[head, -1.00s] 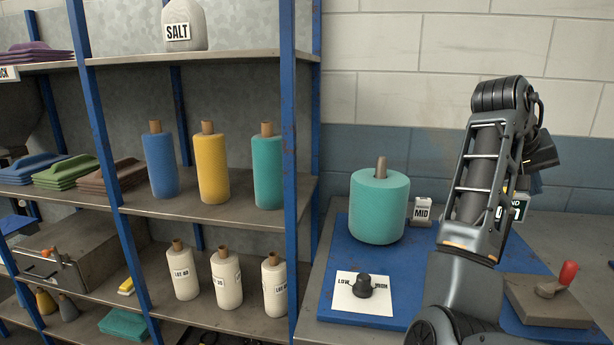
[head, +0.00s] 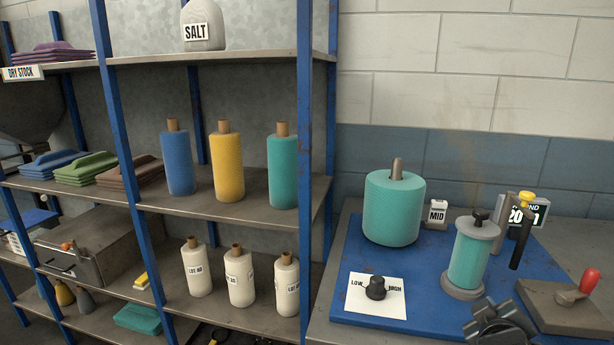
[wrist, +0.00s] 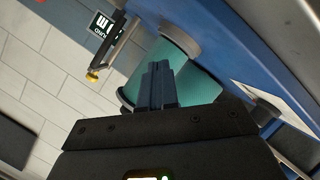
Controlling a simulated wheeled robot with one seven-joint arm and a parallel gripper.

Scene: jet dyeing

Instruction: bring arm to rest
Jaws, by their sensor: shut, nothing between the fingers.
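My gripper (wrist: 160,84) shows in the wrist view with its two dark fingers together and nothing between them. Behind the fingers in that view is a teal cylinder with grey end flanges (wrist: 178,58), tilted in the picture. I cannot tell the distance between them. The teal spool with grey flanges (head: 468,262) stands upright on the blue panel (head: 420,262).
A large teal cone (head: 393,208), a LOW-HIGH knob (head: 376,288), a MID sign (head: 437,214) and a red-handled lever (head: 584,287) are on the bench. A yellow-topped post (head: 522,230) stands behind the spool.

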